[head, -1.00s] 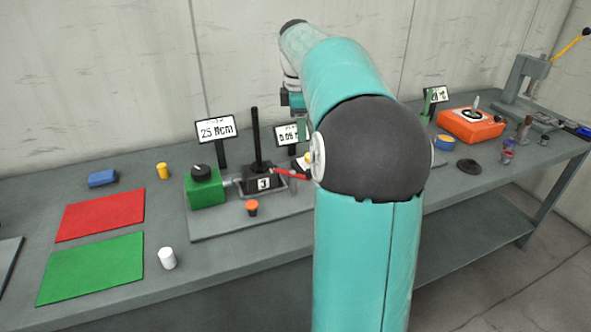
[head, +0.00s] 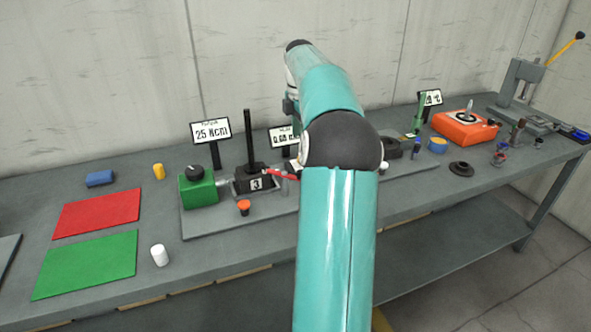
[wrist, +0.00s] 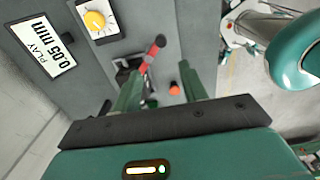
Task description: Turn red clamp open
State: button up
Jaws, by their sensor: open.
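The red clamp is a short red lever with dark joints. In the head view its red handle (head: 283,173) sticks out to the right of the black block marked 3 (head: 257,181), and my arm hides its right end. In the wrist view the red clamp (wrist: 151,54) lies at a slant just beyond the fingertips, nearer the left finger. My gripper (wrist: 158,78) is open, with two green fingers spread apart and nothing held between them. I cannot tell whether a finger touches the clamp. The head view does not show my fingers.
A green box with a black knob (head: 199,188) and an orange-topped button (head: 244,207) stand close to the block. Upright display signs (head: 212,130) stand behind. Red (head: 98,212) and green (head: 86,264) mats lie left. An orange device (head: 465,126) stands right.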

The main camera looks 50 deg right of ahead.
notch_tip(320, 180, down, 13)
jog(key=shift+s+r, duration=0.15)
grip_shut()
jog(key=shift+r+m, duration=0.1)
jog(key=shift+m, duration=0.2)
jog(key=w+a+m, duration=0.4)
jog(key=a+m, duration=0.2)
jog(key=m, duration=1.1)
jog(key=shift+a, duration=0.25)
jog(key=shift+m, duration=0.3)
dwell(0.4)
